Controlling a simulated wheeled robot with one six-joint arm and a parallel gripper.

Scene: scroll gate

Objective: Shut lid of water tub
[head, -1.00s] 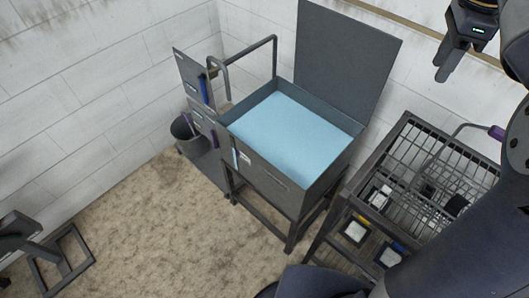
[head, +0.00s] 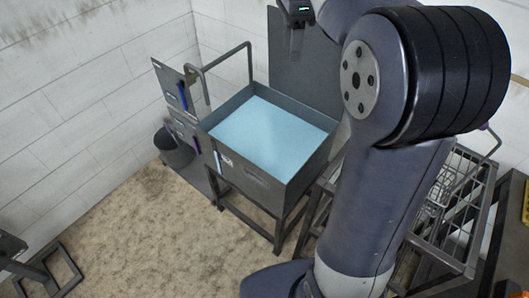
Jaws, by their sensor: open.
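The water tub (head: 250,172) is a dark grey box on a stand, filled with light blue water (head: 268,132). Its grey lid (head: 285,75) stands upright at the back edge, so the tub is open. My gripper (head: 296,40) is at the top of the head view, in front of the upper part of the lid and above the tub's far side. It is open with nothing seen between its fingers. My arm hides the right part of the lid. I cannot tell whether the gripper touches the lid.
A bent grey pipe (head: 221,56) and panels with coloured tags (head: 172,85) stand left of the tub. A wire rack (head: 448,205) stands right, partly behind my arm.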

